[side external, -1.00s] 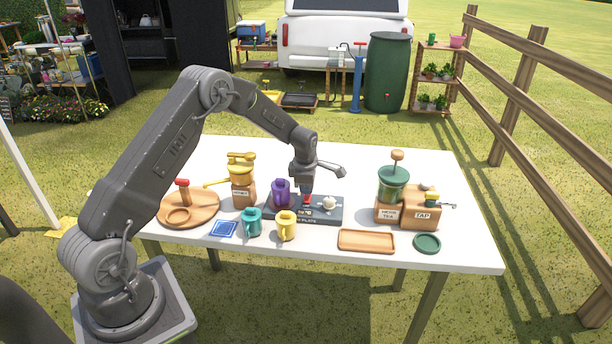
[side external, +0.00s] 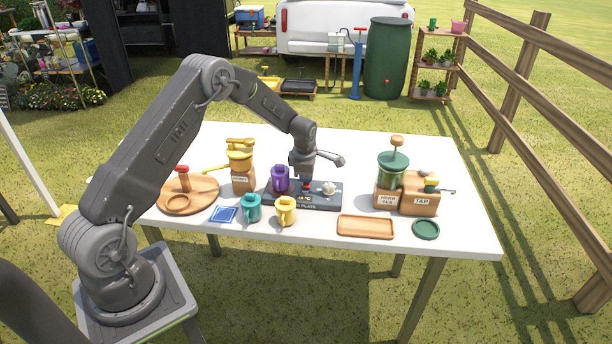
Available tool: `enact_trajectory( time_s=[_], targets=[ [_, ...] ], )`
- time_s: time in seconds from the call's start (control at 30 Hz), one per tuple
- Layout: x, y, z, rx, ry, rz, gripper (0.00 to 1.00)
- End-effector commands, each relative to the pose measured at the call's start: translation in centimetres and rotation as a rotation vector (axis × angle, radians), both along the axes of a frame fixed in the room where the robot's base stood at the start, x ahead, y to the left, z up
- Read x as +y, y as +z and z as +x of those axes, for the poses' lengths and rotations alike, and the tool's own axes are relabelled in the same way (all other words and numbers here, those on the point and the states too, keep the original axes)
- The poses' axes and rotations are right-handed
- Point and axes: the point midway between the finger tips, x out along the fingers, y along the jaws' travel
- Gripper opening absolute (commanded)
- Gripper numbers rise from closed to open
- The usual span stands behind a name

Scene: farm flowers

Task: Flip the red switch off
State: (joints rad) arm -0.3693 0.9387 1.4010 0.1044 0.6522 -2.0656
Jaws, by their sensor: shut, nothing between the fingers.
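A dark hot plate (side external: 325,202) lies near the middle of the white table, with small light lettering on its front edge. A small red part (side external: 306,187), which looks like the red switch, shows on the plate directly below my gripper (side external: 304,179). My gripper points down over the plate and is shut and empty. The fingertips are small and partly lost against the dark plate. I cannot tell whether they touch the red part or which way it is tipped.
A purple mug (side external: 280,178) stands on the plate's left, close to my gripper. A pale round knob (side external: 328,188) is to the right. A teal mug (side external: 252,207) and yellow mug (side external: 286,211) stand in front. A wooden tray (side external: 366,226) lies front right.

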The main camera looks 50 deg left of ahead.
Motion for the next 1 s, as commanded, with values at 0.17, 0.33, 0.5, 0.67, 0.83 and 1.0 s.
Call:
enact_trajectory(
  time_s=[0.17,0.33,0.5,0.67,0.83,1.0],
  targets=[
    [-0.9,-0.4,-1.0,0.016,-0.001,-0.006,0.0],
    [-1.2,-0.3,-1.3,0.016,-0.001,-0.005,0.0],
    [-1.2,-0.1,-1.2,0.013,0.0,-0.006,0.0],
    [-1.1,0.2,-1.2,0.01,0.0,-0.004,0.0],
    [-1.4,2.2,-1.4,0.007,-0.001,-0.003,0.0],
    [-1.8,5.9,-1.8,0.008,-0.002,-0.003,0.0]
  ],
)
